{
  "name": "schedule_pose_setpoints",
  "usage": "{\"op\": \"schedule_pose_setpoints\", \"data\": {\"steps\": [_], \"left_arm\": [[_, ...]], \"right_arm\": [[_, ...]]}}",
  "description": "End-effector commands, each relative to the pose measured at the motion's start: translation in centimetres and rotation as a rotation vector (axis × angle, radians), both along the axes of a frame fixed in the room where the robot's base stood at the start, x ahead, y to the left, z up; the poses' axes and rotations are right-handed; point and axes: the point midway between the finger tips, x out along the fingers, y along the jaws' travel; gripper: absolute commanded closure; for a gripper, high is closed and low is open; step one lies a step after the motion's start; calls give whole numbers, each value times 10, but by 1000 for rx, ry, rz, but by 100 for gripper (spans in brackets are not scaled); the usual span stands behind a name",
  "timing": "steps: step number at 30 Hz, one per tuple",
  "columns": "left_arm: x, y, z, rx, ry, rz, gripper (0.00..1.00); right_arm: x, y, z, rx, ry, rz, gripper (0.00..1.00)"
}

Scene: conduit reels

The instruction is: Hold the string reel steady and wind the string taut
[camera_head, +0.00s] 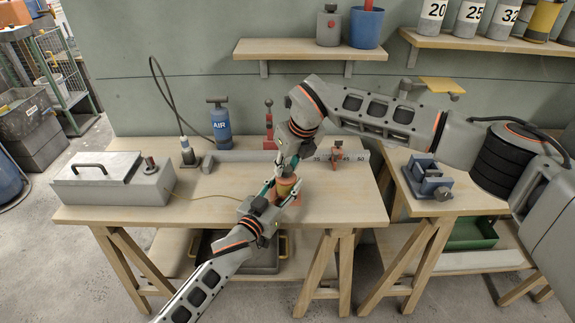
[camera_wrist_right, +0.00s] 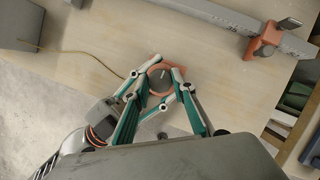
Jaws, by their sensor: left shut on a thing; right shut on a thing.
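The string reel (camera_head: 287,187), orange-brown and small, stands near the front middle of the workbench. It also shows in the right wrist view (camera_wrist_right: 157,91) as a round orange rim with a grey centre. My left gripper (camera_head: 275,194) comes from the lower left and is shut on the reel's side. My right gripper (camera_head: 285,174) reaches down from above and is shut on the reel's upper part; its fingers hide the exact contact. A thin tan string (camera_head: 208,196) runs from the grey box side to the reel; it curves rather than lying straight, also in the wrist view (camera_wrist_right: 80,52).
A grey lidded box (camera_head: 98,190) stands at the left of the bench. A long grey bar with an orange clamp (camera_head: 337,156) lies along the back, near a blue AIR bottle (camera_head: 221,126). A blue vise (camera_head: 428,180) sits on the right bench.

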Motion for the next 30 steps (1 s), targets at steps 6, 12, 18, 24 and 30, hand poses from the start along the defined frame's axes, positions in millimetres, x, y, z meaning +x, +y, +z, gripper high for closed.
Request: {"op": "schedule_pose_setpoints", "data": {"steps": [6, 12, 18, 24, 30], "left_arm": [[0, 0, 0, 0, 0, 0, 87], [0, 0, 0, 0, 0, 0, 87], [0, 0, 0, -1, 0, -1, 87], [0, 0, 0, -1, 0, 0, 87], [0, 0, 0, -1, 0, 0, 87]], "right_arm": [[0, 1, 0, -1, -1, -140, 96], [0, 1, 0, -1, -2, -225, 96], [0, 1, 0, 0, -2, -262, 96], [0, 1, 0, 0, -2, -270, 96], [0, 1, 0, 1, -2, -269, 96]]}}
